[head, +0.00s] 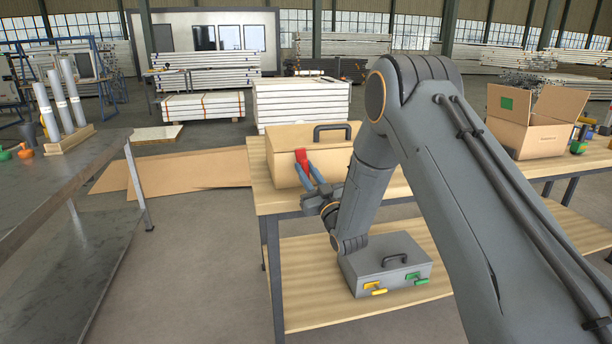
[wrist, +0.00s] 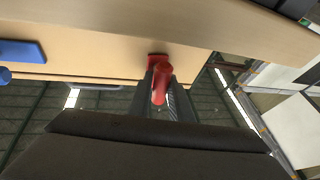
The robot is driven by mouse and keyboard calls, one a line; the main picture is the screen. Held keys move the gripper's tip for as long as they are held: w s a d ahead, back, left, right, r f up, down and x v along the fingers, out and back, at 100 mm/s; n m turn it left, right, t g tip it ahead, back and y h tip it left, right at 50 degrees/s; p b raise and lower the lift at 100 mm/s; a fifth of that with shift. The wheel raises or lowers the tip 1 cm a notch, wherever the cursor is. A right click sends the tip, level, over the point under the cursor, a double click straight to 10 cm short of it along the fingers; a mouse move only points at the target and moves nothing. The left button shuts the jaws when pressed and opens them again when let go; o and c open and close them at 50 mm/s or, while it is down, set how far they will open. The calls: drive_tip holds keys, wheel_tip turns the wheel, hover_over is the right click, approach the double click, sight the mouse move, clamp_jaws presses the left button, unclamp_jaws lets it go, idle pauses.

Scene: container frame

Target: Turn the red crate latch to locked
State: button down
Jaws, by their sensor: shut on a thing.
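The red latch (head: 301,158) is on the front face of a tan crate (head: 282,150), which stands on a wooden-topped table and has a dark handle on top. My gripper (head: 307,168) reaches the latch from the front right, with bluish fingers on either side of it. In the wrist view the red latch (wrist: 160,84) sits between the two dark fingers (wrist: 160,92), which are shut on its handle. Its red base (wrist: 157,59) lies against the crate face. The fingers partly cover the latch, and I cannot tell whether it is at locked.
A blue latch (wrist: 22,51) is on the same crate face in the wrist view. A grey case (head: 388,265) with yellow and green latches sits on the lower shelf. An open cardboard box (head: 530,125) stands right of my arm. A metal bench (head: 60,175) is at left.

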drive_tip(key=shift+s+a+f+m+t, duration=0.1)
drive_tip(key=shift+f+m+t, duration=0.2)
drive_tip(key=shift+m, duration=0.6)
drive_tip(key=shift+h+b, duration=0.3)
drive_tip(key=shift+h, duration=0.1)
drive_tip(key=c, duration=1.7)
unclamp_jaws()
drive_tip(key=shift+c, duration=0.2)
drive_tip(key=shift+o, duration=0.5)
drive_tip(key=shift+r, duration=0.1)
drive_tip(key=v, duration=0.7)
drive_tip(key=shift+s+b, duration=0.3)
drive_tip(key=shift+b, duration=0.15)
